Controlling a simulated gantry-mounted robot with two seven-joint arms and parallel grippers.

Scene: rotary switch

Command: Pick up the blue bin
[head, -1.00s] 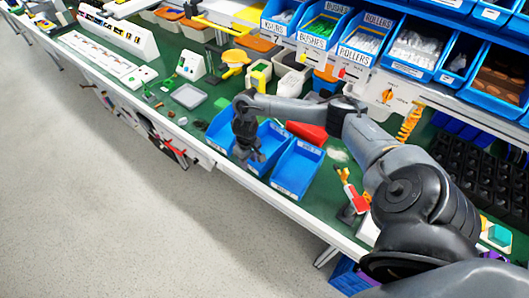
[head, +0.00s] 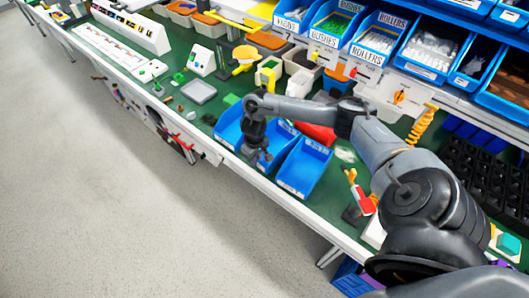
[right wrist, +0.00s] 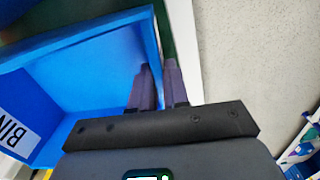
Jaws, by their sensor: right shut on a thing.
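Blue bins stand side by side at the front edge of the green workbench in the head view. My right gripper (head: 258,160) comes down at the front wall of the middle blue bin (head: 279,142). In the right wrist view, the blue bin (right wrist: 85,70) fills the left side, with a white label reading "BIN" at lower left. The right gripper (right wrist: 160,85) is shut on the bin's wall, one finger inside and one outside. The bin appears to rest on the bench. My left gripper is not in view.
Another blue bin (head: 304,168) stands close on the right, and one (head: 229,127) on the left. A red bin (head: 318,134) lies behind. A red and yellow tool (head: 360,195) stands to the right. The bench's front edge is just before the bins, with open floor (head: 130,220) beyond.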

